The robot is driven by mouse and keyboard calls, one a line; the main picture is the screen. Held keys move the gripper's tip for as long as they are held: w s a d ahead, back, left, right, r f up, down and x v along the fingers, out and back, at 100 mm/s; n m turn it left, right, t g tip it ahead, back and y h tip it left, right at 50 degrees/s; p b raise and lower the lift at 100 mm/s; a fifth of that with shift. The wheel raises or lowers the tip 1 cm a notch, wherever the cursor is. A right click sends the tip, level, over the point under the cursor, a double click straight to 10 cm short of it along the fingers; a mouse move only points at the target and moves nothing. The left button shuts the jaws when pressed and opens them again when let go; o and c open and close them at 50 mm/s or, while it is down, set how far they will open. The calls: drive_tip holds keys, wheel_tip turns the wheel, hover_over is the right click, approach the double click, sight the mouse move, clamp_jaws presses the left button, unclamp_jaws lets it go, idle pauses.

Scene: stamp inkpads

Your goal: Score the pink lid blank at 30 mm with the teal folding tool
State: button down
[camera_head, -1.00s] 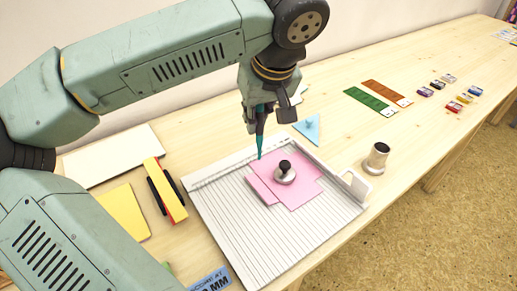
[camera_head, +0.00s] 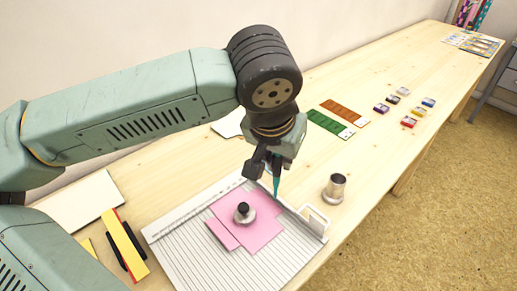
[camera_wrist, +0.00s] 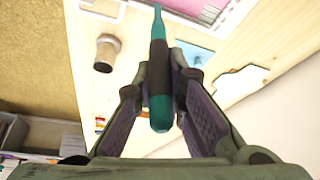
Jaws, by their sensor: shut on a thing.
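The pink lid blank (camera_head: 262,228) lies flat on the white grooved scoring board (camera_head: 190,262), with a dark-knobbed metal weight (camera_head: 243,214) on it. My gripper (camera_head: 272,160) is shut on the teal folding tool (camera_head: 276,187), which points down. In the head view the tool's tip is close to the blank's upper right edge; I cannot tell whether it touches. The wrist view shows the tool (camera_wrist: 159,60) between both fingers, its narrow tip away from my gripper.
A yellow bar (camera_head: 125,245) lies to the left. Green (camera_head: 328,123) and orange (camera_head: 344,113) strips and several small inkpads (camera_head: 408,121) lie farther back.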

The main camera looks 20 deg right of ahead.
wheel_tip(320, 180, down, 6)
drive_tip(key=b, duration=0.4)
drive_tip(key=w+a+p, duration=0.3)
drive_tip(key=w, duration=0.5)
drive_tip(key=s+d+b, duration=0.2)
drive_tip(key=s+d, duration=0.1)
drive_tip(key=s, duration=0.5)
drive_tip(key=shift+r, duration=0.2)
drive_tip(key=shift+b, duration=0.75)
idle(0.7)
drive_tip(key=shift+f+b, duration=0.8)
drive_tip(key=shift+b, duration=0.05)
idle(0.8)
idle(0.3)
drive_tip(key=shift+w+a, duration=0.35)
drive_tip(key=shift+w, duration=0.55)
